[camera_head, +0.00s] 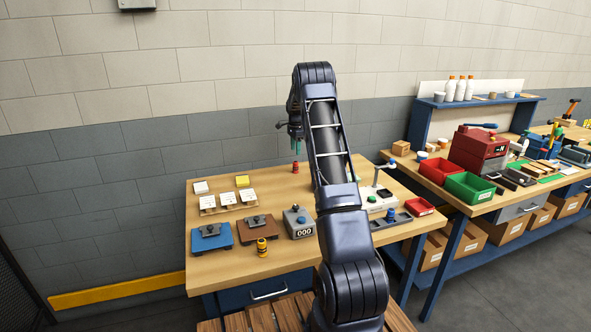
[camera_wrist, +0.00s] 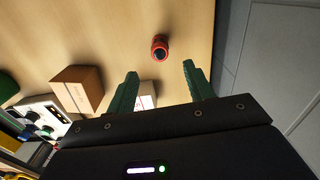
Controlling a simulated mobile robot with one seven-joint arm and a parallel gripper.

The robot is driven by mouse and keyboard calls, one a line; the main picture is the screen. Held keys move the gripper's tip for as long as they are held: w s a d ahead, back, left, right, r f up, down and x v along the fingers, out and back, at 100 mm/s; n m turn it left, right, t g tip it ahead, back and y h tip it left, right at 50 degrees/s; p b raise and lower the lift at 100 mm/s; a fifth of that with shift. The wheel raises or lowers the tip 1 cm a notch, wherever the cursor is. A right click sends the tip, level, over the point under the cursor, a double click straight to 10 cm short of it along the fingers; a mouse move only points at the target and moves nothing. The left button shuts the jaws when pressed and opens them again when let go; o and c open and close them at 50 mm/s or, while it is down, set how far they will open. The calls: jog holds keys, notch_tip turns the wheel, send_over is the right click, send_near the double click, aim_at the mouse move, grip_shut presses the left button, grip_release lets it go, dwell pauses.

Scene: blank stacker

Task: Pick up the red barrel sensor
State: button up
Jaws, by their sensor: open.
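The red barrel sensor (camera_head: 295,168) stands on the wooden table near its back edge in the head view. In the wrist view the red barrel sensor (camera_wrist: 160,47) is seen from above, with a dark round top. My gripper (camera_head: 296,146) is above the table, over or close to the sensor. In the wrist view my gripper (camera_wrist: 158,82) has its two green fingers apart with nothing between the tips. The sensor lies beyond the fingertips, apart from them, between their lines.
A cardboard box (camera_wrist: 77,90) stands on the table to the left in the wrist view. A yellow-and-black barrel (camera_head: 262,247) and a grey counter box (camera_head: 298,222) stand near the table's front. The tabletop around the sensor is bare.

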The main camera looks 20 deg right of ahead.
aim_at(296, 162)
notch_tip(296, 162, down, 11)
jog(key=shift+r, duration=0.2)
jog(key=c, duration=1.1)
jog(key=shift+o, duration=0.2)
jog(key=shift+r, duration=0.15)
